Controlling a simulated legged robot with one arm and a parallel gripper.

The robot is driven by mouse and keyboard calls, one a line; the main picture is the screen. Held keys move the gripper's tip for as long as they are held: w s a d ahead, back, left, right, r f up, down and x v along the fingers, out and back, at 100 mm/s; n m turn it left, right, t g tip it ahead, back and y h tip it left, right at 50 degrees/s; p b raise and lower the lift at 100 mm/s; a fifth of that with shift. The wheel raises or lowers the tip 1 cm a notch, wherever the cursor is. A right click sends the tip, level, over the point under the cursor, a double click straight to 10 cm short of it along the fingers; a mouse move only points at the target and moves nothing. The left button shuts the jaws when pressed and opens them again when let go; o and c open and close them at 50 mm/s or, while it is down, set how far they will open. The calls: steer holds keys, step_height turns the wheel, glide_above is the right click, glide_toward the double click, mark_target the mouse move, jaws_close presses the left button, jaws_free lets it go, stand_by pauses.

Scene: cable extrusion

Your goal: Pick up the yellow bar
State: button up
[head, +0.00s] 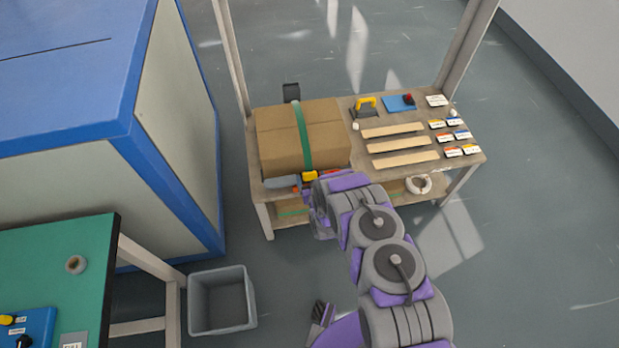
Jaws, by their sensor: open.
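Several pale yellow bars lie flat and parallel on the wooden table; the near one (405,159) is closest to my arm, with a middle one (402,145) and a far one (392,131) behind it. A small bright yellow piece (309,176) lies at the table's front, beside a grey tool (282,182). I cannot tell which is the task's bar. My gripper (318,212) is open at the table's front edge, below the cardboard box and left of the pale bars. Its fingers are largely hidden by my purple and grey arm. I see nothing held.
A taped cardboard box (280,145) fills the table's left half. Table posts (236,65) rise behind. Small labelled boxes (453,152), a blue pad (396,103) and a yellow-handled tool (366,106) lie on top. A grey bin (222,300) stands on the floor, lower left.

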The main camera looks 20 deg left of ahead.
mark_target(311, 177)
steer(key=shift+x, duration=0.9)
steer(key=shift+c, duration=0.4)
steer(key=c, duration=1.1)
steer(key=shift+r, duration=0.1)
steer(key=shift+r, duration=0.55)
step_height(311, 177, up, 2)
steer(key=shift+r+p, duration=0.2)
steer(key=shift+p, duration=0.55)
steer(key=s+f+p+v, duration=0.1)
steer(key=f+p+v, duration=0.2)
steer(key=v, duration=1.2)
steer(key=shift+s+d+p, duration=0.3)
steer(key=shift+s+p, duration=0.05)
steer(key=shift+p, duration=0.15)
